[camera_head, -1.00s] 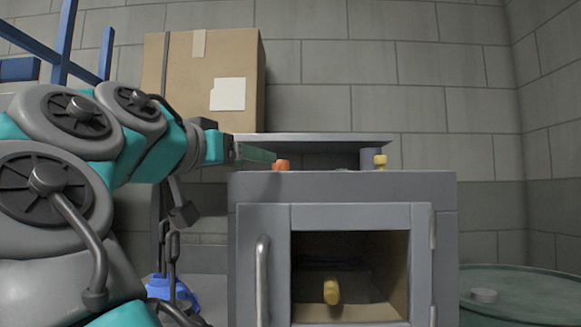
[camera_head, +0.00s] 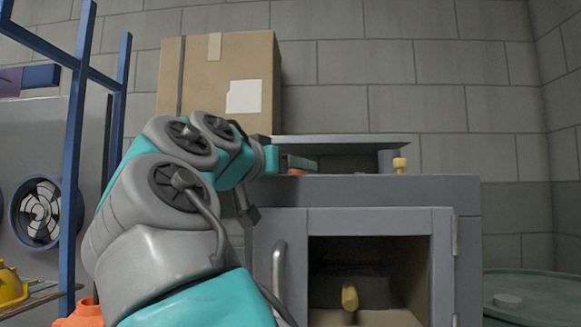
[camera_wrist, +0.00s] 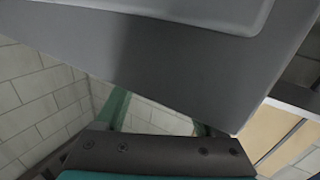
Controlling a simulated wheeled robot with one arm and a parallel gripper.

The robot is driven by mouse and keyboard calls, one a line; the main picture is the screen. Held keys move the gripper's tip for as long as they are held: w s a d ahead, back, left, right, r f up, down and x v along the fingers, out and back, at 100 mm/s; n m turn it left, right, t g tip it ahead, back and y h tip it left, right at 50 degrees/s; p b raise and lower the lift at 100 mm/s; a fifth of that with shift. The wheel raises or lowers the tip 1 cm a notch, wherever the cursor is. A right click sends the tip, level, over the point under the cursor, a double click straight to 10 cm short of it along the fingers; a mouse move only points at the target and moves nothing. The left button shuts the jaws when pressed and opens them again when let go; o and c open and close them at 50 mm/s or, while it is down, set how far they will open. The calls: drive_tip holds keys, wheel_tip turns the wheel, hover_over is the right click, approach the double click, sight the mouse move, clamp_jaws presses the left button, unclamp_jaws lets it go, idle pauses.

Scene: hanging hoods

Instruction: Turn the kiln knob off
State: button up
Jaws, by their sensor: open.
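The grey kiln (camera_head: 380,190) stands right of my arm in the head view, with a dark opening in its front and a handle (camera_head: 279,270) at the left. A small orange-red piece (camera_head: 297,172), possibly a knob, shows low on its top, partly hidden by my gripper. A yellow knob-like piece (camera_head: 400,165) stands at the top right. Which one is the kiln knob I cannot tell. My gripper (camera_head: 303,162) is open above the kiln's left top. In the wrist view its green fingers (camera_wrist: 160,112) are apart with no knob visible between them; a grey surface (camera_wrist: 190,70) fills the top.
A cardboard box (camera_head: 218,80) stands behind the kiln, beside a grey shelf (camera_head: 345,140). A yellow piece (camera_head: 349,297) shows in the kiln opening. A blue frame (camera_head: 75,150) and a fan (camera_head: 40,212) are at left, a green drum (camera_head: 530,290) at right.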

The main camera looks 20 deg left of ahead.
clamp_jaws()
idle(0.5)
